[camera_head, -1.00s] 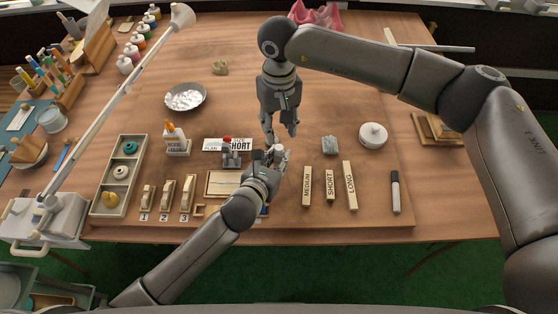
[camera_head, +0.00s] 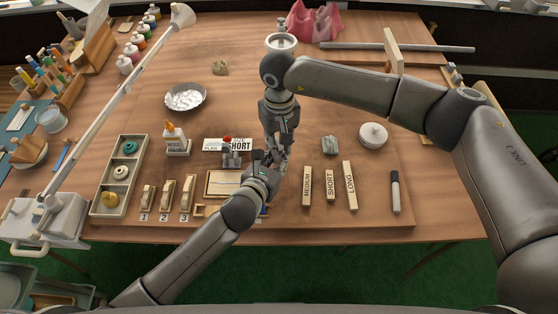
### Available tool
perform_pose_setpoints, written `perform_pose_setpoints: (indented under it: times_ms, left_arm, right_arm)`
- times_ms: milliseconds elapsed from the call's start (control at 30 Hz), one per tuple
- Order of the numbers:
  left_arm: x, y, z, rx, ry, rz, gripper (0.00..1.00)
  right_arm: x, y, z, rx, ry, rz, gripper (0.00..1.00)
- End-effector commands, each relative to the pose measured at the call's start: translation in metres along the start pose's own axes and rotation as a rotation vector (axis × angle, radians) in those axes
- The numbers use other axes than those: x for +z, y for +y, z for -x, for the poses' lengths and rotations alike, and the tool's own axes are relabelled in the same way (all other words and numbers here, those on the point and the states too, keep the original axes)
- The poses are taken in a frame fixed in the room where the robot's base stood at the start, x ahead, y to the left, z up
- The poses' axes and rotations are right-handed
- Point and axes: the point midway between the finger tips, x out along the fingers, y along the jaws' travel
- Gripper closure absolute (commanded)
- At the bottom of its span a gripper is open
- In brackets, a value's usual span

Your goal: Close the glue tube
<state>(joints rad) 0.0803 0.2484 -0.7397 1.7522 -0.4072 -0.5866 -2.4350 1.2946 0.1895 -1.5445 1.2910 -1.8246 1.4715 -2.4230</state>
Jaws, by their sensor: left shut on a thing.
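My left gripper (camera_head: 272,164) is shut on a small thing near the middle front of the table. That thing is mostly hidden by the fingers, and I cannot make out its shape or whether it is the glue tube. My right gripper (camera_head: 274,150) points down right at the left gripper's fingertips, and its fingers overlap them in view. I cannot tell whether it is open or shut. A small grey stand with a red top (camera_head: 228,150) is just left of the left gripper. A white glue bottle with an orange tip (camera_head: 175,140) stands upright further left.

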Motion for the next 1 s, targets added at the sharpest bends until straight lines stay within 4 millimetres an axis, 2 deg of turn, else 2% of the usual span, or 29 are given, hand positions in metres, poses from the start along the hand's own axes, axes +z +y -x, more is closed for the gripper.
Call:
perform_pose_setpoints:
  times_ms: [33, 100, 300, 600, 900, 933, 1000]
  left_arm:
    - [-0.0003, 0.0001, 0.0, 0.0, 0.001, 0.0, 1.0]
    - [-0.0003, 0.0001, 0.0, 0.0, 0.001, 0.0, 1.0]
    - [-0.0003, 0.0002, 0.0, 0.0, 0.001, 0.0, 1.0]
    - [-0.0003, 0.0002, 0.0, 0.001, 0.001, 0.0, 1.0]
    - [-0.0003, 0.0003, 0.0, 0.001, 0.001, 0.0, 1.0]
    - [-0.0003, 0.0003, 0.0, 0.001, 0.001, 0.0, 1.0]
    - [-0.0003, 0.0003, 0.0, 0.001, 0.001, 0.0, 1.0]
  right_arm:
    - [0.0, 0.0, 0.0001, 0.001, 0.0, 0.0, 0.93]
    - [0.0, 0.0001, 0.0002, 0.001, 0.0, 0.0, 1.0]
    - [0.0, 0.0002, 0.0002, 0.001, 0.0, -0.02, 1.0]
    - [0.0, 0.0002, 0.0, 0.001, 0.0, -0.269, 1.0]
    - [0.0, 0.0003, 0.0, 0.001, 0.0, -0.284, 1.0]
    - [0.0, 0.0003, 0.0, 0.001, 0.0, -0.284, 0.81]
    - [0.0, 0.0003, 0.0, 0.001, 0.0, -0.283, 0.72]
